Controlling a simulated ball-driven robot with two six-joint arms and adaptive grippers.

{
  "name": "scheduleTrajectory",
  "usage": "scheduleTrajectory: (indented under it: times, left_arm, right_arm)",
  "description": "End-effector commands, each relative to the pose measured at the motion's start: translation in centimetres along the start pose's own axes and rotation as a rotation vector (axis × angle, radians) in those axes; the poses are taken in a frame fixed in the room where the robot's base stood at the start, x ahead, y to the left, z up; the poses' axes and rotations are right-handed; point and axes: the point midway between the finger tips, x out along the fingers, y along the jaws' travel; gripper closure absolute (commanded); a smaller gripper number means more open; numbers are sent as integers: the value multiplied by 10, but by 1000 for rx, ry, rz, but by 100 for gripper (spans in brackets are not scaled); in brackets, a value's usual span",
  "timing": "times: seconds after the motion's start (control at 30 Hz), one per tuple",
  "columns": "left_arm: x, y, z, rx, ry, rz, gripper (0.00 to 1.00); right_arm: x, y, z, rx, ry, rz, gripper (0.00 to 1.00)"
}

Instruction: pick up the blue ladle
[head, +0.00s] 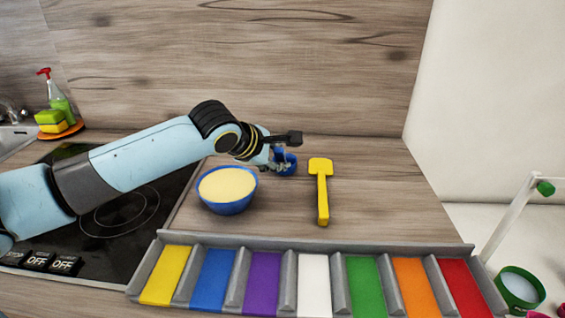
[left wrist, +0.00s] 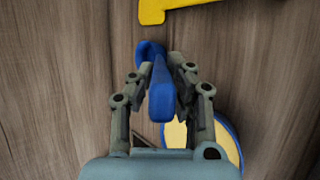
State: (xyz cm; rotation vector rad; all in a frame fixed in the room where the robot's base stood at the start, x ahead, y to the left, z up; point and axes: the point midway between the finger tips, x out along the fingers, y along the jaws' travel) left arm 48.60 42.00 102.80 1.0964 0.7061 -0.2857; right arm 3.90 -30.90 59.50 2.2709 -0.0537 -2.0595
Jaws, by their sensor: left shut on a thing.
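The blue ladle (head: 289,168) is on the wooden counter in the head view, behind and right of a blue bowl, partly hidden by my left gripper. My left gripper (head: 276,160) reaches it from the left. In the left wrist view the ladle's blue handle (left wrist: 161,92) stands between the two fingers of my left gripper (left wrist: 164,75), which are shut on it. The ladle's rounded head shows beyond the fingertips. I cannot tell whether the ladle still touches the counter. My right gripper is in neither view.
The blue bowl (head: 228,206) with pale yellow contents stands just in front of the gripper. A yellow spatula (head: 321,190) lies to the right. A grey rack (head: 338,249) with coloured slots spans the front. A black cooktop (head: 120,209) lies left.

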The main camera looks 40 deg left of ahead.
Motion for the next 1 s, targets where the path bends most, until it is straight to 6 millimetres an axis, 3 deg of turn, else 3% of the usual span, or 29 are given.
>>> scheduleTrajectory:
  times: [0.23,0.43,0.8,1.0]
  left_arm:
    - [-7,8,3,1,-1,2,100]
    - [-28,32,12,6,-1,4,100]
    - [-66,28,98,-8,-8,2,100]
    - [-79,27,124,-3,-4,1,100]
  right_arm:
    - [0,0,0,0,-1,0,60]
    - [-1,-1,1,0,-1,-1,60]
    - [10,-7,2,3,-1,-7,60]
    - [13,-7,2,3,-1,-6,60]
